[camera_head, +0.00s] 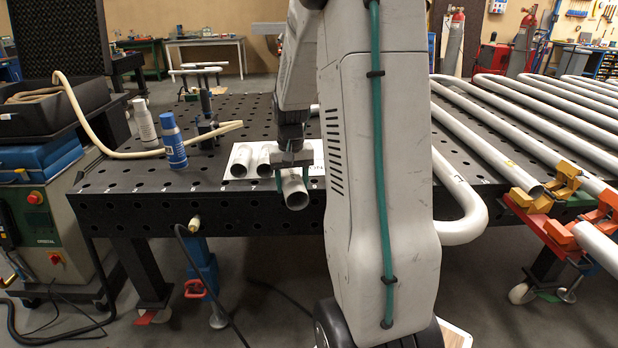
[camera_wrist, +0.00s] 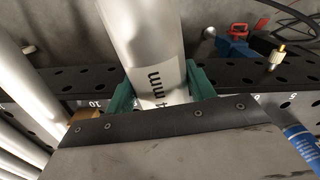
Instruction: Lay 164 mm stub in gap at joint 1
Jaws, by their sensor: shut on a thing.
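My gripper (camera_head: 291,160) is shut on a grey metal stub (camera_head: 294,191), held near the front edge of the perforated table. In the wrist view the green jaws of my gripper (camera_wrist: 160,92) grip the stub (camera_wrist: 148,45) from both sides. Black print ending in "4 mm" shows on it; the rest of the number is hidden. Two similar stubs (camera_head: 241,161) lie on a white sheet (camera_head: 227,178) behind it. At the right, a yellow clamp (camera_head: 533,199) and an orange clamp (camera_head: 560,234) sit at tube ends. I cannot tell which is joint 1.
The serpentine coil tubes (camera_head: 490,150) fill the right side. A blue spray can (camera_head: 172,142) and a white bottle (camera_head: 144,122) stand on the table (camera_head: 130,180) at left. A beige hose (camera_head: 90,128) arcs from a black case. My arm hides the table's middle.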

